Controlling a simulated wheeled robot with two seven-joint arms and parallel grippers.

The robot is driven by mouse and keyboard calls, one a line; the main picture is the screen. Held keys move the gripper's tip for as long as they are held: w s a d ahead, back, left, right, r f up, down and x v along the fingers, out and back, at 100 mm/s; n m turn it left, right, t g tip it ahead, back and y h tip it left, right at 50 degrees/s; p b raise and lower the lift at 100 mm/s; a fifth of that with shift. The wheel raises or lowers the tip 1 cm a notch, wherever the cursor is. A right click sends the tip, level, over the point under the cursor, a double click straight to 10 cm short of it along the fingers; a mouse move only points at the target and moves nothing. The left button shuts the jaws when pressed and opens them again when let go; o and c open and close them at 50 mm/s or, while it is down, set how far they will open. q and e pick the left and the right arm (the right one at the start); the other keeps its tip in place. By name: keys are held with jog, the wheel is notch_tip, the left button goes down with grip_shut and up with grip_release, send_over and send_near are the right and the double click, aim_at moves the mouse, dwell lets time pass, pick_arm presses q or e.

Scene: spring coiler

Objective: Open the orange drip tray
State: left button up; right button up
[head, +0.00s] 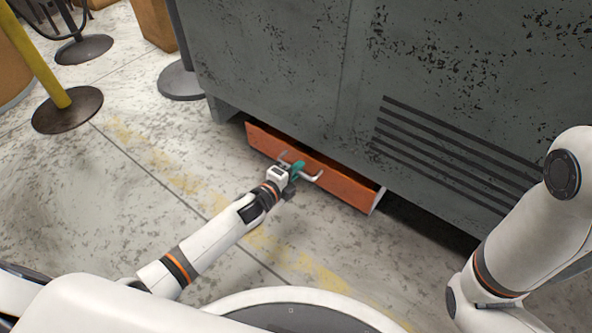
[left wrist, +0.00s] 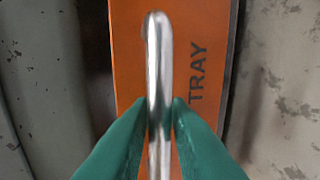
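The orange drip tray (head: 342,187) is a long, low drawer at the foot of the grey machine. It stands out a little from the machine, and its pale side wall shows at the right end. Its front also shows in the left wrist view (left wrist: 128,60), with the letters "TRAY". A silver bar handle (left wrist: 159,55) is fixed to the front. My left gripper (head: 297,168) is at the handle, its green fingers (left wrist: 160,108) on both sides of the bar and seeming to touch it. My right gripper is out of view; only my right arm shows.
The grey machine (head: 290,70) with dark vent slots (head: 455,150) rises above the tray. A yellow post on a round base (head: 67,110) and another dark base (head: 181,81) stand at the left. The floor before the tray looks clear apart from my arm.

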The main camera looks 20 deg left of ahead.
pick_arm(q)
grip_shut()
jog(key=shift+s, duration=0.1)
jog(key=shift+s+a, duration=0.1)
jog(key=shift+s, duration=0.15)
jog(key=f+p+v, duration=0.1)
jog(key=p+v, duration=0.1)
jog(key=v, duration=0.4)
jog(key=f+p+v, duration=0.2)
jog(key=p+v, duration=0.1)
jog(key=v, duration=0.4)
jog(key=s+f+p+v, duration=0.1)
jog(key=p+v, duration=0.2)
jog(key=v, duration=0.4)
jog(key=shift+s+a, duration=0.1)
jog(key=shift+a, duration=0.05)
jog(key=shift+s+a+f+p, duration=0.1)
jog(key=shift+s+a+p, duration=0.1)
jog(key=shift+s, duration=0.2)
jog(key=shift+s+a+p, duration=0.1)
jog(key=shift+s+p, duration=0.05)
jog(key=shift+s, duration=0.25)
jog(key=shift+o, duration=1.8)
grip_release()
